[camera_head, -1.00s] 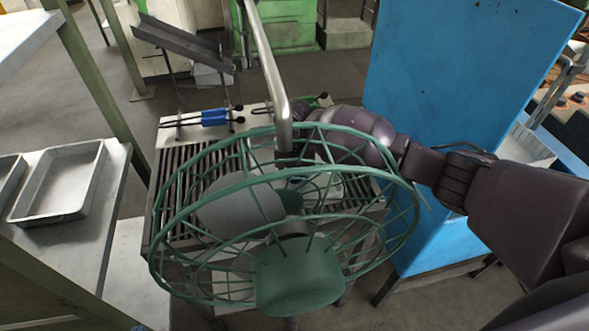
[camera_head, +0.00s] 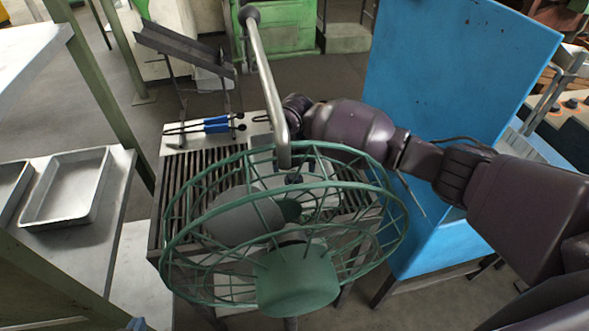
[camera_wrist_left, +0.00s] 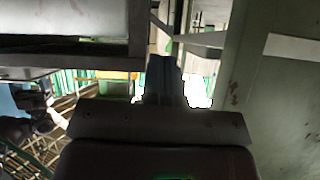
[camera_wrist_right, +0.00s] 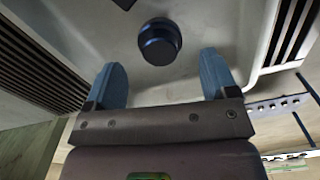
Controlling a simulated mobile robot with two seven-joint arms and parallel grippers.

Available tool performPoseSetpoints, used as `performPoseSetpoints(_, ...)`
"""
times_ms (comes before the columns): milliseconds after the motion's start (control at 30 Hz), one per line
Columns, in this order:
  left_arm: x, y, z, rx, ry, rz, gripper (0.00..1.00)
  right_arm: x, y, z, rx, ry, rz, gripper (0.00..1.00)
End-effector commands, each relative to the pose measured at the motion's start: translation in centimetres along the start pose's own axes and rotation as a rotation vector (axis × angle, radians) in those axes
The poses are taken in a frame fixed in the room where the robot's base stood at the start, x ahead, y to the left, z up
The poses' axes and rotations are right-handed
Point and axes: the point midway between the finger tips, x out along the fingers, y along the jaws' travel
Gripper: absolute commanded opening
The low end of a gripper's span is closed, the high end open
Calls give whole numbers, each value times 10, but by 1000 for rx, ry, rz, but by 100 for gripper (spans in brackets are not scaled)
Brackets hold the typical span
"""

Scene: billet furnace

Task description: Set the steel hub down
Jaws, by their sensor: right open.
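The steel hub (camera_wrist_right: 160,42) shows in the right wrist view as a dark, short round piece on a pale surface. It lies just beyond and between the fingertips of my right gripper (camera_wrist_right: 164,72), which is open, with a gap on both sides of the hub. In the head view a small dark round piece (camera_head: 293,178), likely the hub, shows through the green fan cage; my right gripper is hidden there. My left gripper (camera_wrist_left: 163,80) has its dark fingers together and nothing visible in them. A bluish tip of it (camera_head: 137,324) shows at the head view's bottom edge.
The green fan (camera_head: 298,280) with its wire cage blocks much of the slatted table (camera_head: 190,170). A bent metal pipe (camera_head: 268,75) rises behind it. A blue panel (camera_head: 450,100) stands right. A metal tray (camera_head: 66,188) lies on the left bench. A blue-handled tool (camera_head: 215,124) lies at the back.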

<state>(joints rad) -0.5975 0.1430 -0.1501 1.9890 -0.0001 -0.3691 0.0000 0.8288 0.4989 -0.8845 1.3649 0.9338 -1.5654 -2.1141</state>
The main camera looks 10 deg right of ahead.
Motion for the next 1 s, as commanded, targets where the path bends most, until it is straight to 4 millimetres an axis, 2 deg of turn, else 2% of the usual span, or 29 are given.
performPoseSetpoints(33,-5,-1,-11,0,6,-1,0,-13,0,0,0,-3,0,79)
performPoseSetpoints(400,-26,-5,-40,-2,9,-3,0,-53,0,0,0,0,-1,79)
performPoseSetpoints(700,-39,-6,-40,-5,-26,-4,0,-77,0,0,-1,1,0,79)
performPoseSetpoints(1000,-39,-6,-35,-6,-36,-4,0,-79,0,0,0,1,0,79)
